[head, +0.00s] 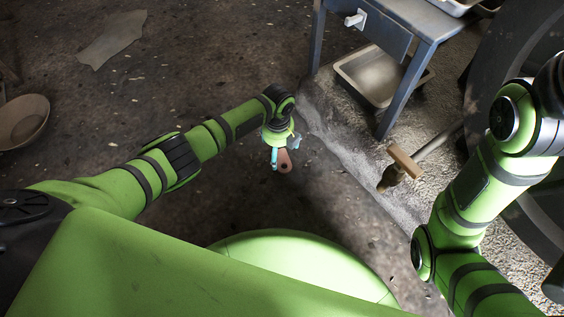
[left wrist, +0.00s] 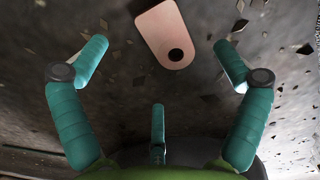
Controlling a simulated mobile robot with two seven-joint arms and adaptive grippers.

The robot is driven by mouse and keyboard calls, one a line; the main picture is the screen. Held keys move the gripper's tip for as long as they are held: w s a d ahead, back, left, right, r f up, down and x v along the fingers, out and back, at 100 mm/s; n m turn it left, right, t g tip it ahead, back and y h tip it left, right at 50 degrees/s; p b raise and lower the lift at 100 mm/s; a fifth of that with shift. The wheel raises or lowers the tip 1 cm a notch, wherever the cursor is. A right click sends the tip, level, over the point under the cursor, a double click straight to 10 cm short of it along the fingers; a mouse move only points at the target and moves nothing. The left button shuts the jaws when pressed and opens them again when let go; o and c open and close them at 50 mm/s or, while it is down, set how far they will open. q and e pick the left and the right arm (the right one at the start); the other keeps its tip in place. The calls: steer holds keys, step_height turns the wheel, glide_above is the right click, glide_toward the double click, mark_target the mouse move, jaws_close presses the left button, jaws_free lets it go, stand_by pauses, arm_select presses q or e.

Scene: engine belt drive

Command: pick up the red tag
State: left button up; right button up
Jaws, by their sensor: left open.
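The red tag (head: 285,161) is a flat, pinkish-red piece with rounded corners and a dark hole near one end. My left gripper (head: 281,155) is at the tag in the head view. In the left wrist view its teal fingers (left wrist: 159,55) are spread wide, with nothing between them touching the tag. The tag lies just beyond the fingertips; the exact gap is unclear. My right gripper is out of view.
A blue-grey table (head: 432,20) stands at the upper right, with a metal tray (head: 352,75) below it. A wooden-headed mallet-like tool (head: 405,160) is right of my left gripper. A bowl (head: 22,122) and a flat sheet (head: 112,38) lie left. The dark floor between is mostly clear.

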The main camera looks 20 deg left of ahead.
mark_target(278, 161)
arm_select(q)
step_height(278, 161, down, 5)
steer(key=b, duration=0.4)
steer(key=shift+r, duration=0.15)
steer(key=shift+s, duration=0.1)
steer(key=c, duration=1.2)
